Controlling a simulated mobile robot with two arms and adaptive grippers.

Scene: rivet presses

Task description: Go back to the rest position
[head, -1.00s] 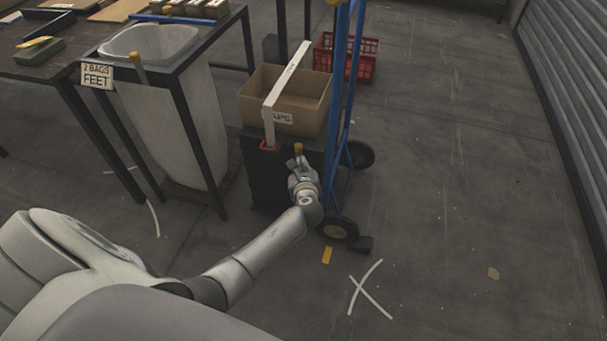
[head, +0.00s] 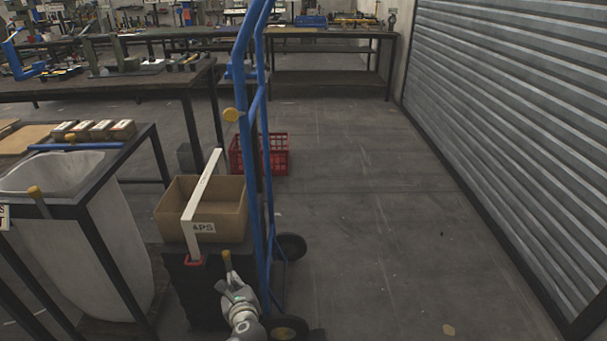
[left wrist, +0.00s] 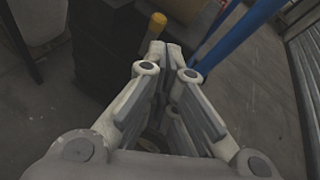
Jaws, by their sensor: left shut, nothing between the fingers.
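My left gripper (head: 236,292) is at the bottom of the head view, in front of a black block (head: 205,300) that stands by a blue hand truck (head: 268,150). In the left wrist view its two fingers (left wrist: 170,62) are close together with nothing between them. A yellow-tipped post (head: 228,262) shows just beyond the fingertips; its yellow tip also appears in the left wrist view (left wrist: 158,20). Whether the fingers touch it I cannot tell. My right gripper is in neither view.
A white bag (head: 120,245) hangs in a dark frame at left. A red crate (head: 275,155) lies behind the truck. Open floor (head: 360,220) lies to the right, before a shutter (head: 510,120).

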